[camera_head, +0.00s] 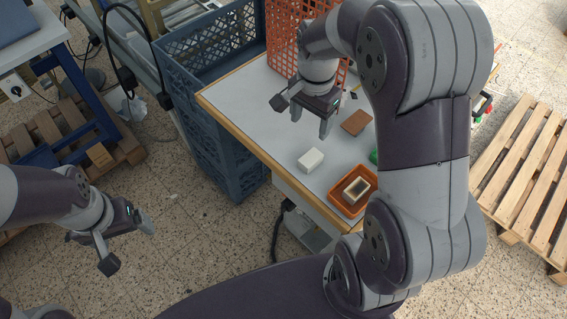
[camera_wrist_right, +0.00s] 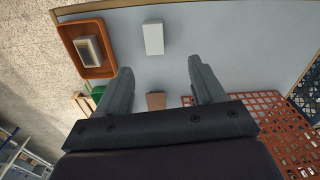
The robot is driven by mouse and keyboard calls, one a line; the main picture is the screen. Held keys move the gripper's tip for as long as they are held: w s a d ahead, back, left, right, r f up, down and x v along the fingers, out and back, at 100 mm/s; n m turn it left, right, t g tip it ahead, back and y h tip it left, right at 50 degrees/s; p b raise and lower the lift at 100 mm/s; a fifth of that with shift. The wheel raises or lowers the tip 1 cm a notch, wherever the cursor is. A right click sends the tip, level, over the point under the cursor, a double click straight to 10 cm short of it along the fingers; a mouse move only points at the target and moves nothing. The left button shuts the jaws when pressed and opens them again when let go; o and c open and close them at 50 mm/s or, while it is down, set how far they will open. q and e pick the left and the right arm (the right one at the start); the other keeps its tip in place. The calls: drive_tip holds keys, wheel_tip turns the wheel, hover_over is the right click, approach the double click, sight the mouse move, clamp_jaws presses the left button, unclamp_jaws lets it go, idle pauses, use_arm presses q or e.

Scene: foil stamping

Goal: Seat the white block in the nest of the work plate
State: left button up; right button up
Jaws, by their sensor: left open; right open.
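The white block (camera_head: 311,160) lies on the light grey table, left of an orange tray (camera_head: 335,199); it also shows at the top middle of the right wrist view (camera_wrist_right: 153,39). In the tray is a pale rectangular frame with a dark middle (camera_head: 356,190). A flat brown plate (camera_head: 356,122) lies behind the block. I cannot tell which of these is the work plate. My right gripper (camera_head: 312,118) is open and empty, above the table behind the block. My left gripper (camera_head: 128,245) is open and empty over the floor, left of the table.
An orange-red lattice crate (camera_head: 284,40) stands at the table's back, beside a blue-grey crate (camera_head: 205,55). A green item (camera_head: 374,156) is partly hidden by my right arm. Wooden pallets (camera_head: 525,180) lie at the right. The table between block and left edge is clear.

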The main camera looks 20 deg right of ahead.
drive_tip(key=m+p, duration=0.1)
hover_over(311, 157)
drive_tip(key=f, duration=0.7)
drive_tip(key=shift+a+f, duration=0.2)
drive_tip(key=shift+a, duration=0.05)
drive_tip(key=f, duration=0.1)
drive_tip(key=f+p, duration=0.1)
drive_tip(key=f, duration=0.1)
drive_tip(key=f+p, duration=0.1)
drive_tip(key=f, duration=0.1)
drive_tip(key=shift+s+d, duration=0.1)
drive_tip(key=shift+d, duration=0.25)
drive_tip(key=shift+f, duration=0.25)
drive_tip(key=shift+a, duration=0.2)
drive_tip(key=shift+c, duration=0.6)
use_arm(q)
drive_tip(key=r, duration=0.1)
drive_tip(key=d+r, duration=0.1)
drive_tip(key=r, duration=0.1)
drive_tip(key=shift+s+r, duration=0.15)
drive_tip(key=shift+s, duration=0.05)
use_arm(e)
drive_tip(key=shift+d, duration=0.1)
drive_tip(key=c, duration=1)
